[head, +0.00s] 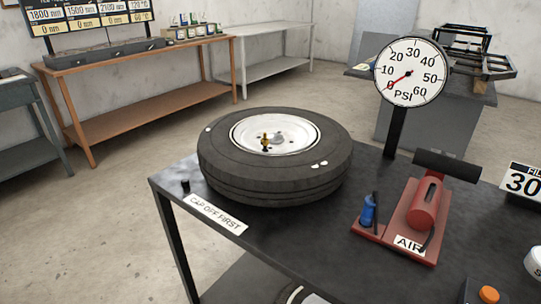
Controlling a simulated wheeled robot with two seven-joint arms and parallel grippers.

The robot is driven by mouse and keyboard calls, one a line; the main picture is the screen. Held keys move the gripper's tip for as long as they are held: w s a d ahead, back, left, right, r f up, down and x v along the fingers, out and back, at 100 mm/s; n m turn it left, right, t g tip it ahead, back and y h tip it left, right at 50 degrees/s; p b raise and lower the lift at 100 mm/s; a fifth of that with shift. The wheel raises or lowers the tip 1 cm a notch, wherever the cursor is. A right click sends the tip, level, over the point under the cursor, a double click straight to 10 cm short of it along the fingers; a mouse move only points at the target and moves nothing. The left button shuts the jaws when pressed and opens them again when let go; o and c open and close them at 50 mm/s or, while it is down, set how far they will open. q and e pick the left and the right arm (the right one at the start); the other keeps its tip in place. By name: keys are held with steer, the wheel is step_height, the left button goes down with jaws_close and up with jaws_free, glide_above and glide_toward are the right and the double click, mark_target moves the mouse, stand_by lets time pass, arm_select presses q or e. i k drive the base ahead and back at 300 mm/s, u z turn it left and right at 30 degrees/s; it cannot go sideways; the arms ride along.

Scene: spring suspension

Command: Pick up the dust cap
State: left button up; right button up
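A small black cylinder (185,186), which looks like the dust cap, stands upright on the dark table's left corner. It is left of the white label reading "CAP OFF FIRST" (216,214). A black tire (275,180) on a white rim (302,131) lies flat on the table just right of the cylinder. A brass-coloured valve piece (265,138) with a dark lower part stands in the middle of the rim. Neither of my grippers is in view.
A red air pump (424,208) with a black handle and a blue nozzle (368,211) stands right of the tire. A PSI gauge (411,72) on a black post rises behind it, its needle near 0. An orange knob (488,294) is at the bottom right. The table's front-middle is clear.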

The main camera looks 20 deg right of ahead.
mark_target(185, 183)
steer(key=u, duration=1.4)
steer(key=i, duration=2.65)
steer(key=z, duration=2.65)
